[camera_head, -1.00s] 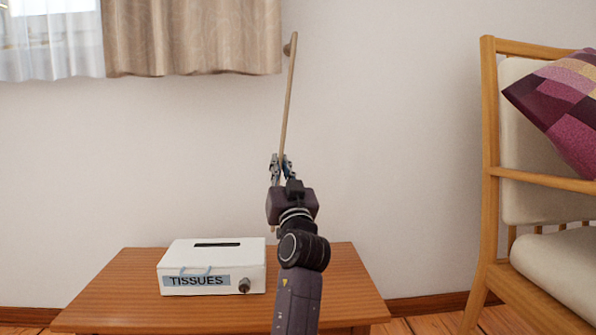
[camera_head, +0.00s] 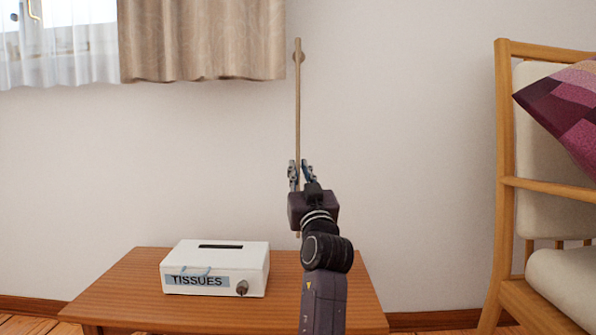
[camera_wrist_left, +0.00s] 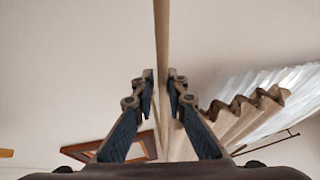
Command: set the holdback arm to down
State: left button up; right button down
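The holdback arm (camera_head: 298,115) is a slim wooden rod on the wall, just right of the curtain. The rod hangs downward from there, nearly vertical. My left gripper (camera_head: 300,164) is shut on the lower part of the rod, with one finger on each side. In the left wrist view the rod (camera_wrist_left: 162,35) runs between the fingertips (camera_wrist_left: 161,76). The rod's lower stretch is mostly hidden behind the gripper. My right gripper is not in view.
A white tissue box (camera_head: 215,268) stands on a low wooden table (camera_head: 125,290) below. A beige curtain (camera_head: 205,40) hangs at upper left. A wooden armchair (camera_head: 508,170) with a purple patchwork cushion (camera_head: 565,110) stands at right. The wall between rod and chair is clear.

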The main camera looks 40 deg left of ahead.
pick_arm(q)
jog(key=shift+d, duration=0.2)
jog(key=v, duration=0.7)
jog(key=shift+s+f, duration=0.15)
dwell(0.5)
